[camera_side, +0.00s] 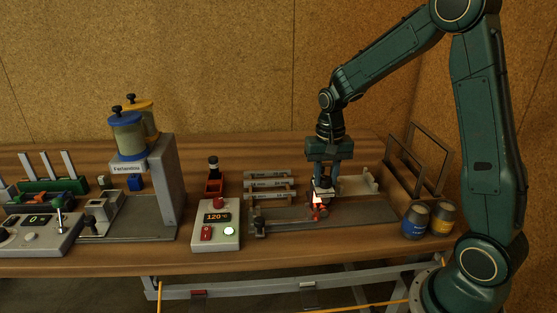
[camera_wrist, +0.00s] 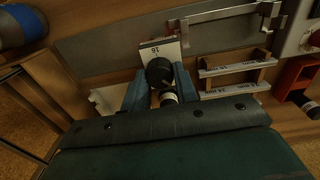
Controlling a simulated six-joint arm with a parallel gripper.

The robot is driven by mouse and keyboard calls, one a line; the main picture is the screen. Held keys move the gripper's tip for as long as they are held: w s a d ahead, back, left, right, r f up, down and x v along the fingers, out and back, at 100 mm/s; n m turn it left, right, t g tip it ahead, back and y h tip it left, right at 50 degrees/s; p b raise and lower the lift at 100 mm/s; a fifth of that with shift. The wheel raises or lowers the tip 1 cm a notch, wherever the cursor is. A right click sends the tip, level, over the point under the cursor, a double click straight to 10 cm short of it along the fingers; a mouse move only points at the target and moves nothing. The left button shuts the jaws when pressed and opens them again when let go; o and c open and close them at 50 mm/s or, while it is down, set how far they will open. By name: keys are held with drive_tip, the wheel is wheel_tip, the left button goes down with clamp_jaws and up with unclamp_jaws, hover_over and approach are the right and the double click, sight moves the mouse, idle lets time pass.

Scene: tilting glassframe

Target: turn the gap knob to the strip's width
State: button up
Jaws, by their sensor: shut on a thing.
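My gripper (camera_side: 322,182) points down over the grey rail fixture (camera_side: 285,218) on the bench. In the wrist view its blue fingers (camera_wrist: 160,82) are shut on a black round knob (camera_wrist: 159,70), taken as the gap knob. A white plate (camera_wrist: 164,49) with a number that looks like 16 shows just beyond the knob. A small dark cylinder with a pale end (camera_wrist: 168,98) also sits between the fingers. Metal strips (camera_side: 268,184) with millimetre labels lie on a wooden rack beside the fixture; they also show in the wrist view (camera_wrist: 232,68). The knob's pointer is not readable.
A control box (camera_side: 215,236) reading 120 °C stands left of the fixture, with a red holder (camera_side: 213,187) behind it. Two dark frames (camera_side: 430,150) lean at the right, near blue (camera_side: 415,222) and yellow (camera_side: 442,219) cans. A grey column with coloured canisters (camera_side: 127,135) stands farther left.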

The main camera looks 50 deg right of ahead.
sight(326, 178)
drive_tip(key=m, duration=0.4)
drive_tip(key=shift+m, duration=0.3)
drive_tip(key=m, duration=0.4)
drive_tip(key=shift+m, duration=0.3)
drive_tip(key=o, duration=1)
drive_tip(key=shift+c, duration=0.2)
drive_tip(key=shift+r, duration=0.1)
wheel_tip(326, 178, up, 14)
